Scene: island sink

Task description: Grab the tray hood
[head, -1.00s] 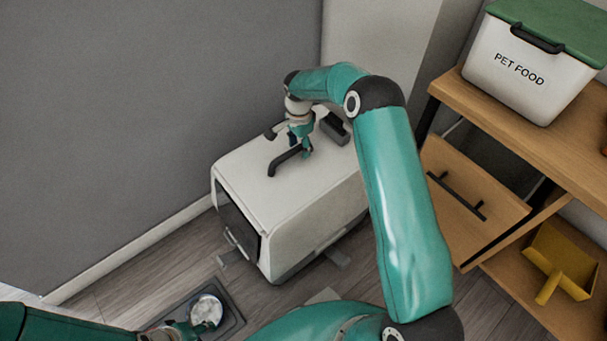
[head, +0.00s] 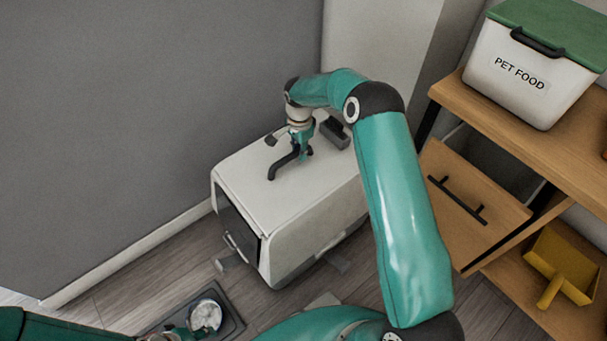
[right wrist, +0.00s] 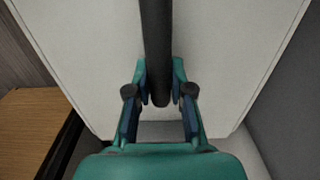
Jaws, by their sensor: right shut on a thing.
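The tray hood (head: 310,206) is a white box-shaped cover with a dark front opening, standing on the floor by the grey wall. A dark handle (head: 281,170) runs along its top. My right gripper (head: 302,153) is above the hood, shut on this handle. In the right wrist view, the dark handle bar (right wrist: 156,55) lies between the two fingers of my right gripper (right wrist: 159,98), over the white top (right wrist: 230,60). My left gripper (head: 178,334) shows only in part at the bottom edge of the head view, and its jaws cannot be made out.
A dark floor tray (head: 228,318) with a round pale bowl (head: 206,315) lies in front. A wooden shelf (head: 500,120) on the right bears a pet food box (head: 515,75). A wooden panel with a dark handle (head: 470,195) and a yellow scoop (head: 560,268) are below.

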